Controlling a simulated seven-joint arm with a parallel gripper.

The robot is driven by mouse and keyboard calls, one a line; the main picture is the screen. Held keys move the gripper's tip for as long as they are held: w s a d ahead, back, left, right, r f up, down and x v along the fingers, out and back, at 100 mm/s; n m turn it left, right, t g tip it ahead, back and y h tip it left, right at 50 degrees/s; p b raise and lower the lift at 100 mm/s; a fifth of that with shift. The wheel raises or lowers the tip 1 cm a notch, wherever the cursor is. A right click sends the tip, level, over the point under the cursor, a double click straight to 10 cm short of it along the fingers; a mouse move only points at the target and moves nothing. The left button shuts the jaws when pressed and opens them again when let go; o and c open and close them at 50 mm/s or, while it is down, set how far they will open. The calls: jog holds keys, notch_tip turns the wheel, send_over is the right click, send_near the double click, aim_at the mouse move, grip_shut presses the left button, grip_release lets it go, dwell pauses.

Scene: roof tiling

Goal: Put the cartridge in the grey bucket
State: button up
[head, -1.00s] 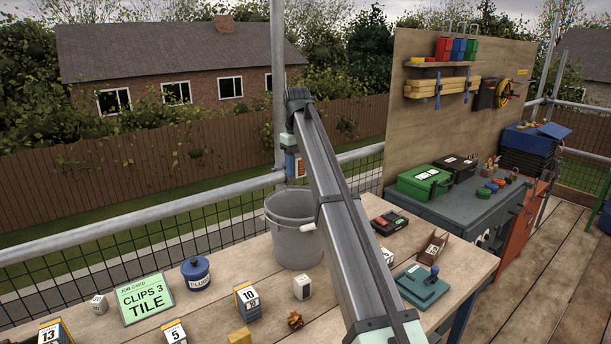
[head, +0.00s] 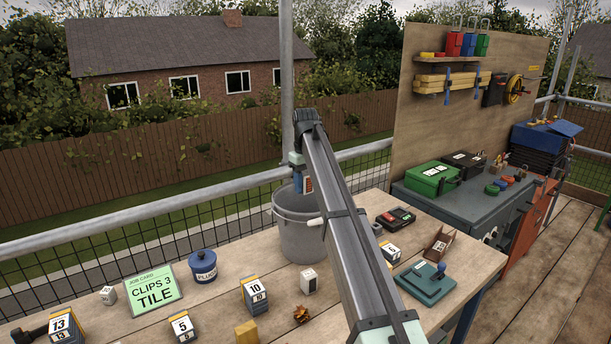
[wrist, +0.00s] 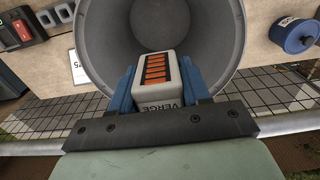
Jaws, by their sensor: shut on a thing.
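The cartridge (wrist: 156,70) is a pale grey block with orange stripes and the word VERGE. My gripper (wrist: 157,84) is shut on it, one blue finger on each side. In the head view my gripper (head: 301,178) points down at the bucket's opening, and an orange bit of the cartridge (head: 308,185) shows beside the blue finger. The grey bucket (head: 301,240) stands upright on the wooden bench, partly covered by my arm. In the wrist view the bucket (wrist: 100,45) opens beneath the cartridge, and its visible floor is bare.
A blue PLUGS pot (head: 203,267), a green job card (head: 153,289) and several numbered blocks stand left of the bucket. A black and red device (head: 396,218) and a teal plate (head: 426,283) lie to its right. A metal rail (head: 150,205) runs behind the bench.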

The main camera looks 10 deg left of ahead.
aim_at(306, 191)
jog(key=shift+f, duration=1.65)
jog(key=o, duration=1.1)
